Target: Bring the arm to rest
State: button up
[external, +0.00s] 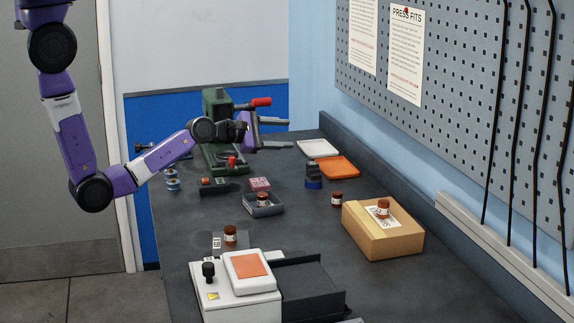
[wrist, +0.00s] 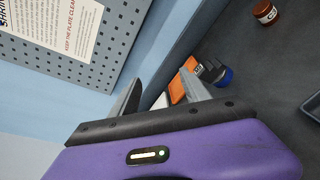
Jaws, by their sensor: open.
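My purple arm reaches in from the upper left of the external view. My gripper (external: 276,134) is above the far part of the dark bench (external: 300,230), in front of a green press (external: 218,105). Its two grey fingers are apart and point to the right, with nothing between them. In the wrist view my gripper (wrist: 158,95) also shows its two fingers spread, with a gap between them. Behind the fingers are the orange tray (wrist: 183,83) and a blue-and-black item (wrist: 213,72).
A white tray (external: 317,148) and the orange tray (external: 338,166) lie near the wall. A cardboard box (external: 385,235) bears a brown jar (external: 383,208). Another jar (external: 230,234) stands near a white device (external: 235,295). A pegboard (external: 460,110) lines the right wall.

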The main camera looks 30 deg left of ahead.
jog(key=s+a+f+m+t+y, duration=0.1)
jog(key=s+a+m+t+y, duration=0.1)
jog(key=s+a+m, duration=0.65)
jog(key=s+a+m+t+y, duration=0.2)
jog(key=s+a+m, duration=0.4)
jog(key=a, duration=0.5)
jog(key=s+a+m+y, duration=0.1)
jog(key=s+a+y, duration=0.1)
jog(key=s+a, duration=0.2)
jog(key=s+a+f+m+g+y+b, duration=0.1)
jog(key=s+a, duration=0.3)
jog(key=s, duration=0.7)
jog(key=s+a+m+y, duration=0.2)
jog(key=s+a, duration=0.2)
jog(key=s, duration=0.4)
jog(key=shift+s+f+g+y+b, duration=0.15)
jog(key=shift+f+g+y+b, duration=0.05)
jog(key=shift+g+y+b, duration=0.2)
jog(key=shift+m, duration=0.25)
